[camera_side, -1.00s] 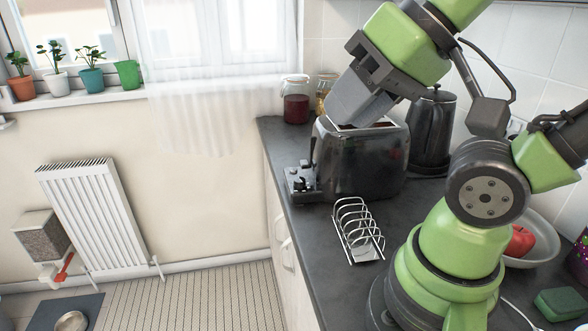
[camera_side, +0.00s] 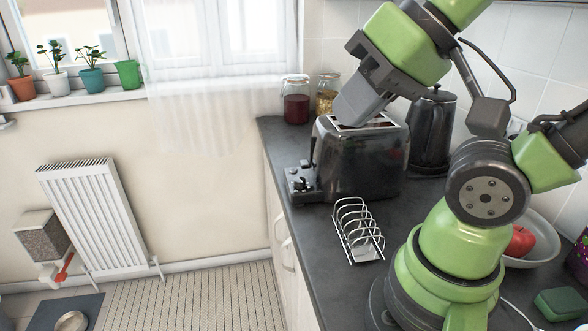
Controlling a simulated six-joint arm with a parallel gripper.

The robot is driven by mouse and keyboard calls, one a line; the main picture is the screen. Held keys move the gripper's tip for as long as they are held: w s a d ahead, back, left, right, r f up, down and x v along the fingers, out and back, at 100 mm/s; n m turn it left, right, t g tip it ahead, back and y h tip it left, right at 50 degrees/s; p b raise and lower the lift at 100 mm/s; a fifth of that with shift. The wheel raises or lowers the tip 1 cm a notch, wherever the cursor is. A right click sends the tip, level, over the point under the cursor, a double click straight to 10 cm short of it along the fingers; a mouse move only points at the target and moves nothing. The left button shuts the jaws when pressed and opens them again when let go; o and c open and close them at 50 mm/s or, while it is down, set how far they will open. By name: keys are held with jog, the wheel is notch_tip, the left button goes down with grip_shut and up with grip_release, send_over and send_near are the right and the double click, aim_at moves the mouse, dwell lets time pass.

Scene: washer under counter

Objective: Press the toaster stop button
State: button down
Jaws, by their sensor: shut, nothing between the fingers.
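The dark metal toaster (camera_side: 362,162) stands on the counter, left of my arm's base. Its control panel (camera_side: 301,182), with a lever and small knobs or buttons, sticks out on its left end. The individual stop button is too small to pick out. My gripper (camera_side: 346,118) is shut and empty. It points down and to the left, and in this view its tip overlaps the left part of the toaster's top slots, up and to the right of the panel. I cannot tell whether the tip touches the toaster.
A wire toast rack (camera_side: 358,230) stands in front of the toaster. A dark kettle (camera_side: 432,132) is to its right, and jars (camera_side: 296,100) stand behind. A bowl (camera_side: 538,243) with a red fruit is at the right. The counter (camera_side: 322,262) is bare left of the rack.

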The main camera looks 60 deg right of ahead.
dwell(0.9)
jog(key=g+h, duration=0.3)
jog(key=h, duration=0.7)
send_over(292, 169)
notch_tip(292, 169, down, 16)
jog(key=shift+a, duration=0.1)
jog(key=shift+f, duration=4.45)
jog(key=shift+f, duration=0.15)
jog(key=shift+f, duration=0.25)
